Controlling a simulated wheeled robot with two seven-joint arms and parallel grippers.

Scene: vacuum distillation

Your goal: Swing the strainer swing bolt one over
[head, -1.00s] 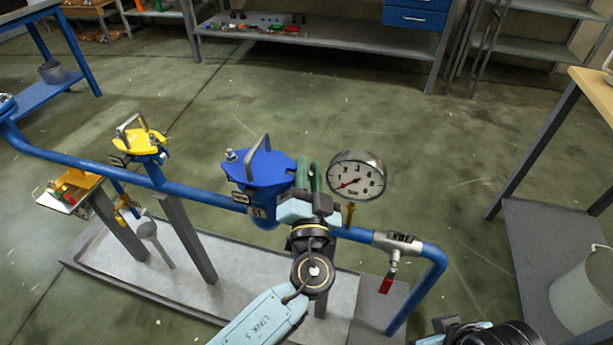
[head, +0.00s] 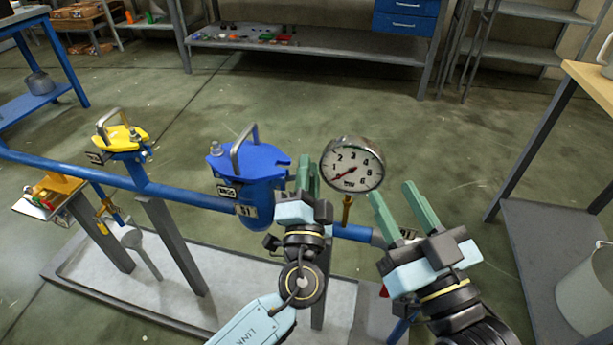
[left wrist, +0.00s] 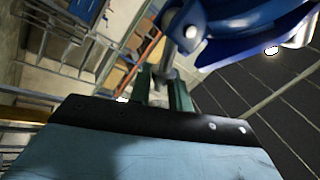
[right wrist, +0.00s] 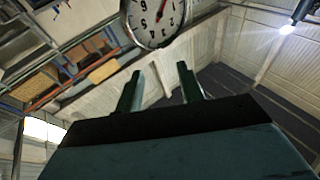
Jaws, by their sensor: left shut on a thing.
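The blue strainer (head: 247,165) stands on the blue pipe, its lid closed and topped by a grey bar handle. One bolt with a nut (head: 215,149) stands at the lid's left edge. My left gripper (head: 308,165) is at the strainer's right side, just off the lid's slotted edge. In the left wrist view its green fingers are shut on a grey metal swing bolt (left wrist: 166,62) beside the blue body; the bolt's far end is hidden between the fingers. My right gripper (head: 392,192) is open and empty, right of the pressure gauge.
The round pressure gauge (head: 352,165) stands between my two grippers, close to both. A yellow-lidded strainer (head: 122,139) is further left on the pipe (head: 70,166). A wooden-topped bench (head: 592,85) is at the right. Open floor lies behind.

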